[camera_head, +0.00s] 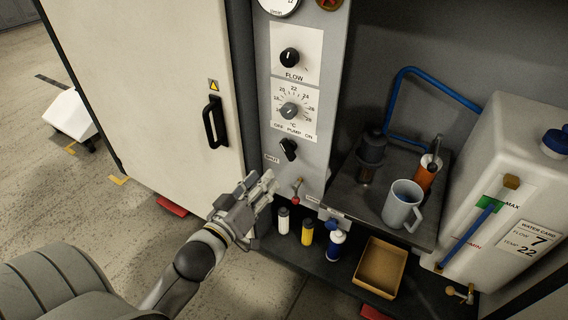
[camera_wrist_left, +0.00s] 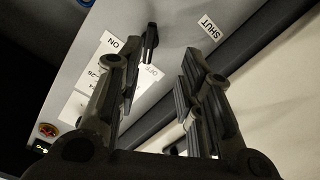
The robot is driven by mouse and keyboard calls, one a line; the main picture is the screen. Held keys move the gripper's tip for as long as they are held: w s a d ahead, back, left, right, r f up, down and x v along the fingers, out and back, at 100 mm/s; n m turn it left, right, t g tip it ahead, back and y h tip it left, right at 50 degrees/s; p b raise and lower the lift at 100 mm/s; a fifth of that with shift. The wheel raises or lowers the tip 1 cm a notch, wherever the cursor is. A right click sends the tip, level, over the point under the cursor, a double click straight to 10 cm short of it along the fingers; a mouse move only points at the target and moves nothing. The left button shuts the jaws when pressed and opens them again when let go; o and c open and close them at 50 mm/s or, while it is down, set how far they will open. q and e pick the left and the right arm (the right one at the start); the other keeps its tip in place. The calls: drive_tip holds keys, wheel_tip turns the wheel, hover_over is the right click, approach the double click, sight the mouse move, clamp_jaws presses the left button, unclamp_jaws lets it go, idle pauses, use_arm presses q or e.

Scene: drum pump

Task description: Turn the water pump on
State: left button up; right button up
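The pump switch (camera_head: 289,149) is a black knob on the grey panel, under the label "OFF PUMP ON". Its bar looks tilted toward the upper left, on the OFF side, but it is small. In the left wrist view the black switch (camera_wrist_left: 150,42) shows beyond the fingertips, near the ON and OFF labels. My left gripper (camera_head: 262,185) is below and left of the switch, apart from it. In the left wrist view its fingers (camera_wrist_left: 163,65) are spread with nothing between them. My right gripper is in neither view.
Flow knob (camera_head: 289,57) and temperature knob (camera_head: 289,110) sit above the switch. A cabinet door with a black handle (camera_head: 214,122) is left. A small red-tipped valve (camera_head: 296,192) is below. Right, a shelf (camera_head: 345,203) holds a grey mug (camera_head: 402,205); a white water tank (camera_head: 515,150) stands beyond.

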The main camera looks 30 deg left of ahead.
sight(285, 152)
use_arm(q)
drive_tip(key=w, duration=0.2)
drive_tip(key=w+r, duration=0.1)
drive_tip(key=w+b, duration=0.1)
drive_tip(key=w, duration=0.1)
drive_tip(key=shift+w+d+r, duration=0.2)
drive_tip(key=shift+w+r, duration=0.15)
drive_tip(key=w, duration=0.3)
drive_tip(key=shift+w, duration=0.1)
drive_tip(key=shift+w+b, duration=0.35)
drive_tip(key=shift+w, duration=0.5)
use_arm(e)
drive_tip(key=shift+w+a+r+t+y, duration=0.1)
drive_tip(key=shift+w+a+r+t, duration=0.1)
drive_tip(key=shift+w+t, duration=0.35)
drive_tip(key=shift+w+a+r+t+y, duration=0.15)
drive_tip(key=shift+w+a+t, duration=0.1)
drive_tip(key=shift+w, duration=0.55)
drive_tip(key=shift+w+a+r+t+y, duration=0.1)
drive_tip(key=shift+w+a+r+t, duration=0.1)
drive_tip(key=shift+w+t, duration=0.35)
use_arm(q)
drive_tip(key=shift+c, duration=0.4)
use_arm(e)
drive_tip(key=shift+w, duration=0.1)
use_arm(q)
clamp_jaws()
